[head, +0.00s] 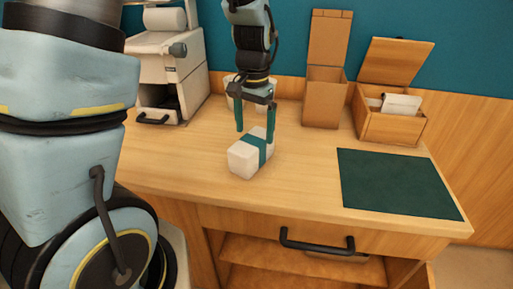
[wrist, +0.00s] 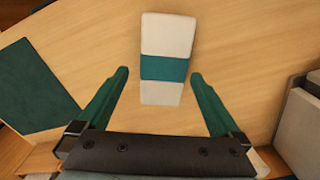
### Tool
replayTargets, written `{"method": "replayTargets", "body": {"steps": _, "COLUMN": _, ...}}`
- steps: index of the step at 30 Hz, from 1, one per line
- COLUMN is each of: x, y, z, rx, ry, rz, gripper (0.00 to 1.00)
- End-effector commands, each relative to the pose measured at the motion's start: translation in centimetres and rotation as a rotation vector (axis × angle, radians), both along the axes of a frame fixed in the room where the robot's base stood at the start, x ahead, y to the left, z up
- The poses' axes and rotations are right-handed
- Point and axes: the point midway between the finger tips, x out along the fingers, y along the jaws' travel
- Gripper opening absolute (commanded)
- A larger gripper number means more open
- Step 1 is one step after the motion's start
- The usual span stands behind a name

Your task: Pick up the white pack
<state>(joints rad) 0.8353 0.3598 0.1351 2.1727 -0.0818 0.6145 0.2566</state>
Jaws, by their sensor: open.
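The white pack (head: 243,158) is a small white block with a teal band around its middle. It lies on the wooden counter (head: 190,165), left of the dark green mat. My gripper (head: 255,136) is open and points down just above and behind the pack. In the wrist view the pack (wrist: 168,35) lies lengthwise, its near end between the open teal fingers of my gripper (wrist: 160,80). Clear gaps show on both sides, and the gripper holds nothing.
A dark green mat (head: 395,182) lies on the right. An open wooden box (head: 390,125) with white items and a tall cardboard box (head: 324,97) stand behind. A white machine (head: 165,60) stands at the back left. A whitish container (head: 233,94) is partly hidden behind my gripper.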

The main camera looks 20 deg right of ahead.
Motion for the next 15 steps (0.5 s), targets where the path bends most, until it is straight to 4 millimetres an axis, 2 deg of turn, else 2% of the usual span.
{"method": "replayTargets", "body": {"steps": 3, "x": 0.0, "y": 0.1, "z": -1.4, "rx": 0.002, "ry": 0.003, "rz": 0.002, "gripper": 1.0}}
{"method": "replayTargets", "body": {"steps": 10, "x": 0.1, "y": 0.2, "z": -2.9, "rx": 0.002, "ry": 0.002, "rz": 0.002, "gripper": 1.0}}
{"method": "replayTargets", "body": {"steps": 15, "x": 0.2, "y": 0.5, "z": -5.1, "rx": 0.004, "ry": 0.003, "rz": 0.003, "gripper": 1.0}}
